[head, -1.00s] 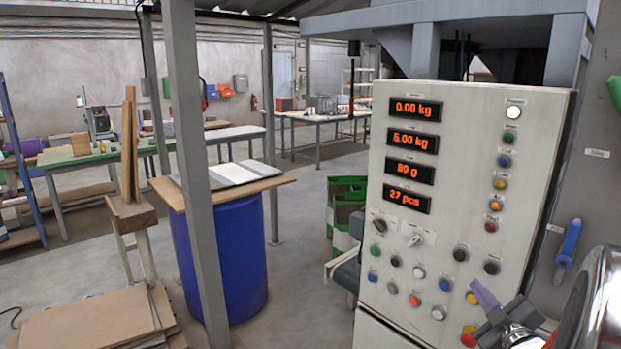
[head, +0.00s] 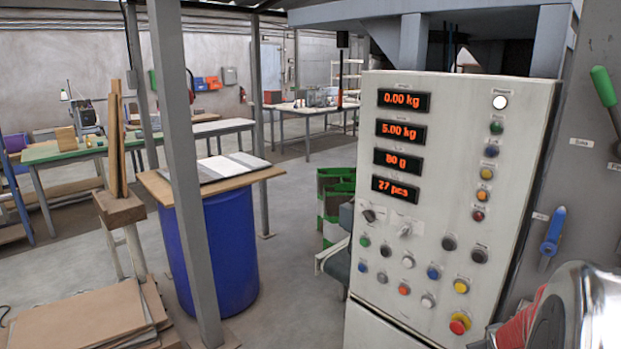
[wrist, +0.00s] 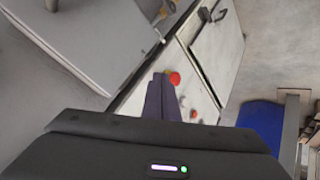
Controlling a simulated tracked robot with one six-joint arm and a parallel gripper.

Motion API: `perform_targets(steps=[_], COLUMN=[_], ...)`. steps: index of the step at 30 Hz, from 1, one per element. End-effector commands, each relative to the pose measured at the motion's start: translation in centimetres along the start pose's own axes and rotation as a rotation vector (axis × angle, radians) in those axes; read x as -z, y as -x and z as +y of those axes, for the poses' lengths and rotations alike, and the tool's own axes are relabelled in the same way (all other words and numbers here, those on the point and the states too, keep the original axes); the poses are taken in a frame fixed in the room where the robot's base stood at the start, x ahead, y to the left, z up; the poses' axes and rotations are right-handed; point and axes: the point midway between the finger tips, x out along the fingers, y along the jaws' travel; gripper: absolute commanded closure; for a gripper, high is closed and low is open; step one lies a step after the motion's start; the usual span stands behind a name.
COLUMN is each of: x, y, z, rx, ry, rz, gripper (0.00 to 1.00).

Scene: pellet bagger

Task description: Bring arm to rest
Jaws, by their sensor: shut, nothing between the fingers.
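My gripper (wrist: 161,98) shows in the wrist view, its dark fingers pressed together with nothing between them. It points toward the control cabinet, whose red button (wrist: 174,78) appears just beyond the fingertips; I cannot tell how far apart they are. In the head view my fingers are out of sight, and only part of my arm (head: 575,310) shows at the lower right. The control cabinet (head: 420,245) carries lit displays reading 0.00 kg, 5.00 kg, 80 g and 27 pcs, above rows of buttons and knobs.
A grey post (head: 180,200) stands before a blue barrel (head: 228,250) topped by a board. Cardboard sheets (head: 75,320) lie at lower left. A blue-handled lever (head: 552,232) and a green-handled lever (head: 603,87) are on the grey panel at right. Open floor shows between the barrel and benches.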

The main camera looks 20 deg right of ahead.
Motion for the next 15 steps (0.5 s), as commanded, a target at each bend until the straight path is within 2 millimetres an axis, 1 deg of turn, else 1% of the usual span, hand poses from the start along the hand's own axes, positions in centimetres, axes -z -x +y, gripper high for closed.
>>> perform_targets(steps=[1,5,8,11,15], x=[0.0,-0.5,-0.8,-0.9,-1.0], y=[0.8,3.2,5.4,7.9,11.8], z=[-0.8,-3.1,-5.3,-7.8,-11.5], rx=[0.009,0.040,0.072,0.112,0.176], ry=[-0.019,-0.073,-0.111,-0.142,-0.169], rz=[-0.029,-0.117,-0.178,-0.233,-0.294], gripper=[1.00,1.00,1.00,1.00,1.00])
